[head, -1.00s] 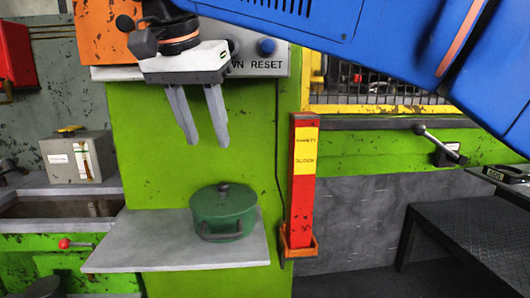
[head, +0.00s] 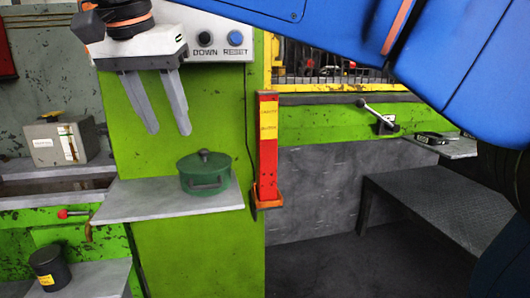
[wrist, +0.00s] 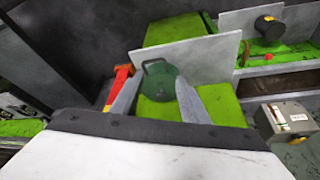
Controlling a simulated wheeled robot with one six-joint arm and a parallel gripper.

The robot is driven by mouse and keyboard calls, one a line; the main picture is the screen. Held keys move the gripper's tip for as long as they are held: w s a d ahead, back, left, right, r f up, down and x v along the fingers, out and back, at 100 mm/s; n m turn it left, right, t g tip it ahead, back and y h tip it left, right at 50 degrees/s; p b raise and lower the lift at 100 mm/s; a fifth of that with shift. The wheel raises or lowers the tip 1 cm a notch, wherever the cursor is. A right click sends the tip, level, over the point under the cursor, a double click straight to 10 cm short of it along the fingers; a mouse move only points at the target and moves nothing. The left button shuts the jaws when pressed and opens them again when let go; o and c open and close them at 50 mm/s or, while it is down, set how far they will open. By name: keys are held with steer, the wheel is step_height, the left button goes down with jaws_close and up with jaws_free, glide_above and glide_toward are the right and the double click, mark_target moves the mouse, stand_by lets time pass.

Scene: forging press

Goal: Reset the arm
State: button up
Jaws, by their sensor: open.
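My gripper (head: 168,118) hangs from my blue arm at the upper left of the head view, fingers pointing down, apart and empty. It is in front of the green press column, above the grey shelf (head: 125,206) and the green lidded pot (head: 204,173) on it. The wrist view shows both fingers (wrist: 155,100) with the pot (wrist: 158,80) beyond and between them, not touched.
A red post with a yellow label (head: 267,150) stands right of the shelf. DOWN (head: 204,38) and RESET (head: 236,38) buttons are beside my gripper. A grey box (head: 62,140), a black canister (head: 50,268), a lever (head: 378,115) and a dark step (head: 440,205) also show.

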steer(key=w+d+f, duration=0.2)
steer(key=d+f, duration=0.2)
steer(key=d, duration=0.5)
steer(key=w+d+f+n, duration=0.1)
steer(key=d+f, duration=0.3)
steer(key=d, duration=0.5)
steer(key=w+d+f, duration=0.2)
steer(key=d+f, duration=0.3)
steer(key=d, duration=0.4)
steer(key=s+d+f, duration=0.7)
steer(key=d+f, duration=0.2)
steer(key=f, duration=0.3)
steer(key=s+d+f, duration=0.6)
steer(key=d+f, duration=0.4)
steer(key=f, duration=0.2)
steer(key=shift+s+n+y, duration=0.3)
steer(key=shift+s+n, duration=0.1)
steer(key=shift+f, duration=0.1)
